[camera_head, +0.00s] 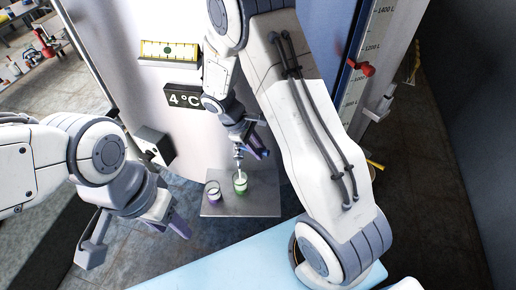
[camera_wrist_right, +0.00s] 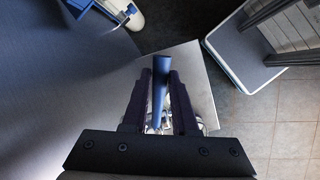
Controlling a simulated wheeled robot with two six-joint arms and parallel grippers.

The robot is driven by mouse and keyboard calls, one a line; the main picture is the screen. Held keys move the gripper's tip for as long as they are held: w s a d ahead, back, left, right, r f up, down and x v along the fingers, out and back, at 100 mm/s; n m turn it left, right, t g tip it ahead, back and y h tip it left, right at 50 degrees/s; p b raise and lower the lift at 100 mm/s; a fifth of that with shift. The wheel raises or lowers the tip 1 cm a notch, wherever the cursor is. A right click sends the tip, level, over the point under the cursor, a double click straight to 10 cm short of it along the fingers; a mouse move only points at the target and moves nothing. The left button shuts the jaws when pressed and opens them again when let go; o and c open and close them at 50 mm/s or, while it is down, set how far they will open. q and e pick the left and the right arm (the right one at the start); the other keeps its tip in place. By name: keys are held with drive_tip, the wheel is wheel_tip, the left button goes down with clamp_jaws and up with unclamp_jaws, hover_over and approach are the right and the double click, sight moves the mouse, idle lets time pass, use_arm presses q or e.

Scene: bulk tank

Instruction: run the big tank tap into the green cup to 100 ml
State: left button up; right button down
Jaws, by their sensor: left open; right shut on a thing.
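The big tank (camera_head: 130,75) is a tall pale cylinder at the back. Its tap (camera_head: 238,150) hangs above a grey metal shelf. My right gripper (camera_head: 256,145) is shut on a blue tap lever (camera_wrist_right: 161,72), seen between its fingers in the right wrist view. The green cup (camera_head: 240,186) stands upright on the shelf under the tap. A thin whitish line runs from the spout to the cup; the milk level is too small to read. My left gripper (camera_head: 136,240) is open and empty, left of the shelf and nearer to me.
A purple cup (camera_head: 213,193) with white in it stands just left of the green cup. The shelf (camera_head: 240,208) is bare in front. A "4 °C" display (camera_head: 184,98) and a grey box (camera_head: 154,145) are on the tank. A pale blue surface (camera_head: 225,265) lies nearest me.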

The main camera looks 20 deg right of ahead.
idle(0.4)
drive_tip(key=w+n, duration=0.1)
drive_tip(key=d+n+t+b, duration=0.1)
drive_tip(key=n, duration=0.1)
drive_tip(key=w+d+n+t+b, duration=0.1)
drive_tip(key=n, duration=0.1)
drive_tip(key=shift+w+r, duration=0.1)
drive_tip(key=shift+w, duration=0.2)
drive_tip(key=c, duration=0.7)
unclamp_jaws()
